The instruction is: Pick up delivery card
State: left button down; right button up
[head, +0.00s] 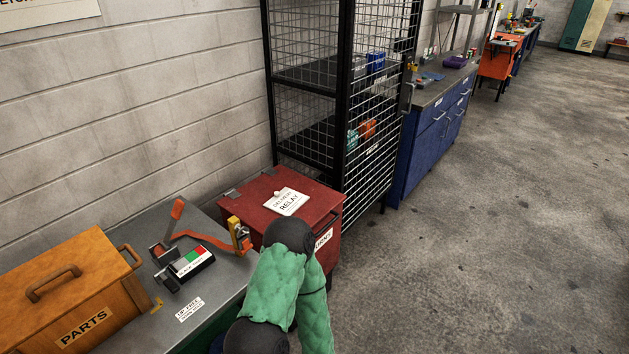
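A white card (286,201) with printed words that look like "DELIVERY RELAY" lies on the lid of a red box (262,191). A small round pale thing sits at the card's upper edge. One of my arms, in a green padded sleeve with dark joints, rises from the bottom and bends in front of the red box. It hides part of the box's front. Neither of my grippers can be seen, and I cannot tell which arm this is.
A grey bench holds an orange wooden PARTS box (72,290), an orange-handled lever device (176,212), a small block with red and green patches (189,262) and a yellow fitting (240,234). A black mesh cage (372,120) stands behind the red box. The floor at right is clear.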

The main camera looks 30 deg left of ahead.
aim_at(286, 202)
jog(key=i, duration=2)
jog(key=i+u, duration=0.25)
jog(key=u, duration=0.2)
jog(key=i+l+u, duration=0.15)
jog(key=u, duration=0.35)
jog(key=i+l+u, duration=0.25)
jog(key=u, duration=0.2)
jog(key=i, duration=0.05)
